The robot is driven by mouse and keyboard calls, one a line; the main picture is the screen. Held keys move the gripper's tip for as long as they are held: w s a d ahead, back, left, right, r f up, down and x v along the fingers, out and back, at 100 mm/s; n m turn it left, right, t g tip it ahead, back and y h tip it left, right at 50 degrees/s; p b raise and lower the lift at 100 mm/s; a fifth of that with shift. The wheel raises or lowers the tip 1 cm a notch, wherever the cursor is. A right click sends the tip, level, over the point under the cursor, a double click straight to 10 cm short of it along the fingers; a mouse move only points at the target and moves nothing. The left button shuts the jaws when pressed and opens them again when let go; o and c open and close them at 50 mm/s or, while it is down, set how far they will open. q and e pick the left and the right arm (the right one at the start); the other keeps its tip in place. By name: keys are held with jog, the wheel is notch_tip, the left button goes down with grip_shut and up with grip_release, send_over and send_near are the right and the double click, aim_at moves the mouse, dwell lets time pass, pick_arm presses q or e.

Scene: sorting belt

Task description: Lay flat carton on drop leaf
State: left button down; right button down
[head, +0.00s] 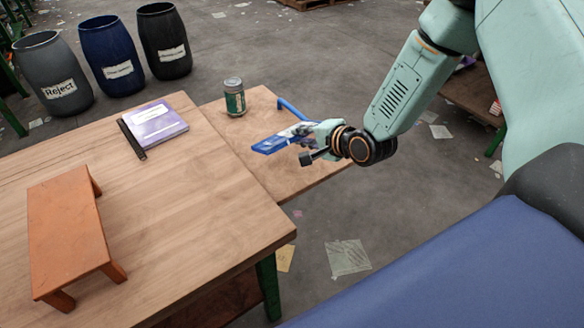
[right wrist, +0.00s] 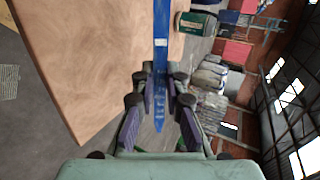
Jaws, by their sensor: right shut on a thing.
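The flat carton (head: 272,145) looks blue with some white and is held in my right gripper (head: 307,133) over the drop leaf (head: 298,178). In the right wrist view my right gripper (right wrist: 160,88) is shut on the carton (right wrist: 161,30), which shows edge-on as a narrow blue strip between the fingers. The leaf (right wrist: 95,60) lies to the left of the strip there. The carton looks tilted, not flat on the wood; whether its lower edge touches the leaf I cannot tell. My left gripper is out of view.
A green can (head: 234,97) stands on the leaf's far part; it also shows in the right wrist view (right wrist: 196,23). The table holds a purple-and-white book (head: 158,124), a dark strip (head: 131,139) and an orange stand (head: 65,232).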

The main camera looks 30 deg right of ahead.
notch_tip(320, 180, down, 7)
jog(key=b, duration=0.5)
jog(key=shift+r, duration=0.2)
jog(key=shift+s+f, duration=0.1)
jog(key=shift+f, duration=0.05)
jog(key=shift+a, duration=0.1)
jog(key=c, duration=1.5)
grip_release()
jog(key=shift+c, duration=0.2)
